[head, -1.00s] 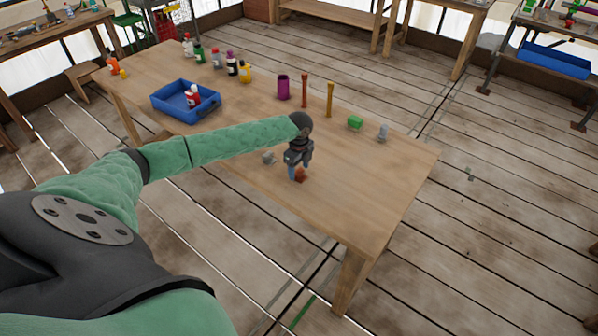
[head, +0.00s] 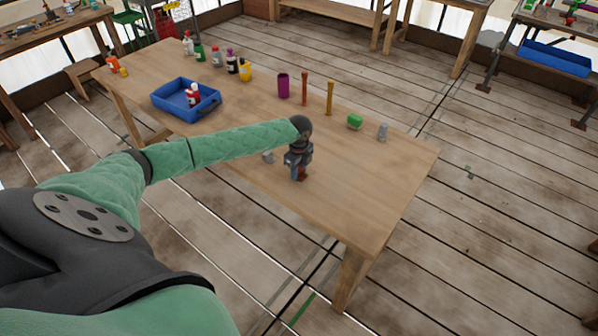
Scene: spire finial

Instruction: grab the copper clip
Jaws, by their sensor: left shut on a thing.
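The copper clip (head: 301,173) is a small orange-brown piece on the wooden table (head: 360,195), near its front right part. My left gripper (head: 299,174) comes down over it from above, with its fingers closed on it. The fingers hide most of the clip, so its full shape does not show. The clip is at or very near the table top. My right gripper is not in view.
A small grey piece (head: 268,157) lies just left of the gripper. A green piece (head: 354,121) and another grey piece (head: 382,131) lie behind, right. Upright posts, a purple cup (head: 283,86), bottles and a blue bin (head: 207,101) stand farther back. The right table end is clear.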

